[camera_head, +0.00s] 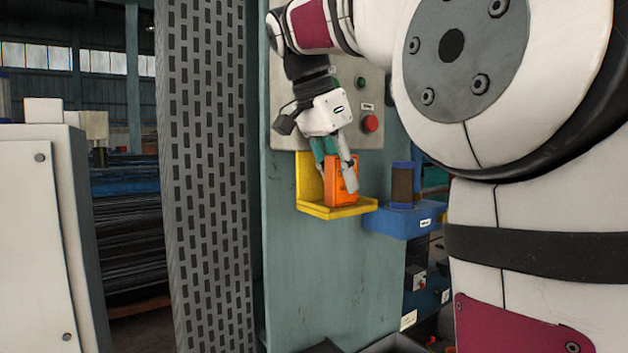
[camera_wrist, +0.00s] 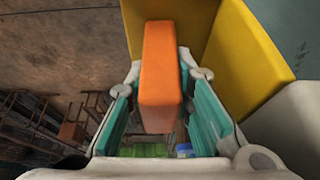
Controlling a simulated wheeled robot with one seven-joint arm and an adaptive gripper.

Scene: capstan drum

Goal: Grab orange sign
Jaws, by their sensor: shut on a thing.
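The orange sign (camera_head: 341,186) is a small upright block at the yellow bracket shelf (camera_head: 318,210). Its base appears to rest on the shelf, though a small gap is hard to tell. My gripper (camera_head: 336,164) reaches down from above and is shut on the sign, with one finger on each side. In the wrist view the sign (camera_wrist: 158,75) stands between the teal finger pads of my gripper (camera_wrist: 160,92). The yellow shelf (camera_wrist: 243,60) shows behind and to the right of it there. The fingers hide part of the sign in the head view.
A blue shelf (camera_head: 388,224) with a brown and blue spool (camera_head: 402,186) stands right of the yellow one. A red button (camera_head: 370,123) sits on the panel above. A perforated grey column (camera_head: 200,180) is at left, beside a pale cabinet (camera_head: 40,230).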

